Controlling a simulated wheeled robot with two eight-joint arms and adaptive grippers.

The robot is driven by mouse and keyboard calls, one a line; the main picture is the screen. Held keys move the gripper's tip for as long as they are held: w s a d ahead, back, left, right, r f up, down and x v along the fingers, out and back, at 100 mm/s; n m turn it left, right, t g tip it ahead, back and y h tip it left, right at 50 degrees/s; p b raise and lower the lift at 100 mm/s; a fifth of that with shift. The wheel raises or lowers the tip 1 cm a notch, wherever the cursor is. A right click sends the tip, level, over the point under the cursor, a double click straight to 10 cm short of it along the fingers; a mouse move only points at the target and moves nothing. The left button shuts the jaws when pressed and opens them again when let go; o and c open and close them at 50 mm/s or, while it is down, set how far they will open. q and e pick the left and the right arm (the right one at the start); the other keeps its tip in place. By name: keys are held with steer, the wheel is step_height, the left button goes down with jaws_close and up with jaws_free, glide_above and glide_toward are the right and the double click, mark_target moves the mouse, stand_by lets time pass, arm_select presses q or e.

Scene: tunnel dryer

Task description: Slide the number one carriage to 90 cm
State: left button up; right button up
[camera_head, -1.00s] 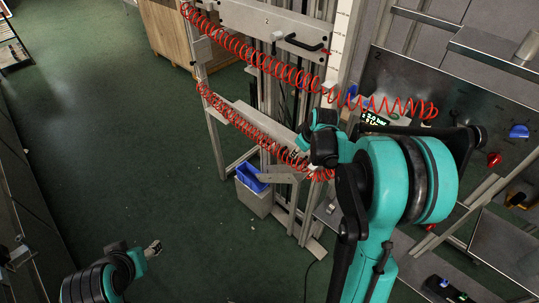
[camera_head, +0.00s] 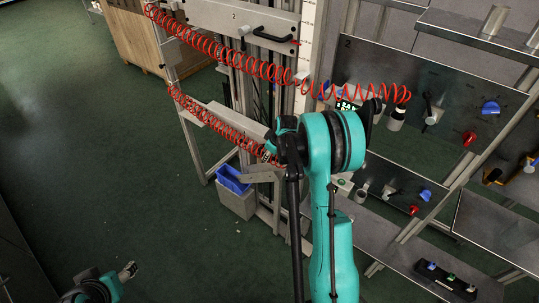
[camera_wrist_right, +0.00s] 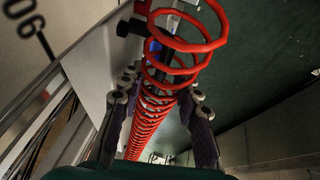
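The lower carriage (camera_head: 238,120), a pale beam on the upright frame, is partly hidden by the red hose and my right arm; no number shows on it. My right gripper (camera_head: 270,152) is at its right end, mostly hidden in the head view. In the right wrist view, the fingers of my right gripper (camera_wrist_right: 162,105) are apart, with red hose coils showing between them. Dark handle-like parts (camera_wrist_right: 130,27) lie beyond; I see no grip on them. My left gripper (camera_head: 127,271) is low at left, away from the frame.
The upper carriage (camera_head: 232,17), marked 2, has a black handle (camera_head: 272,33). A vertical scale (camera_head: 309,35) stands right of it. Red coiled hoses (camera_head: 225,55) cross the work area. A grey bin (camera_head: 236,200) with a blue container stands below. A panel with knobs (camera_head: 430,85) is at right.

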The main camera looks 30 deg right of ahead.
jaws_close()
step_height(320, 180, up, 10)
steer(key=p, duration=0.5)
steer(key=shift+p, duration=0.35)
steer(key=shift+r, duration=0.1)
jaws_free()
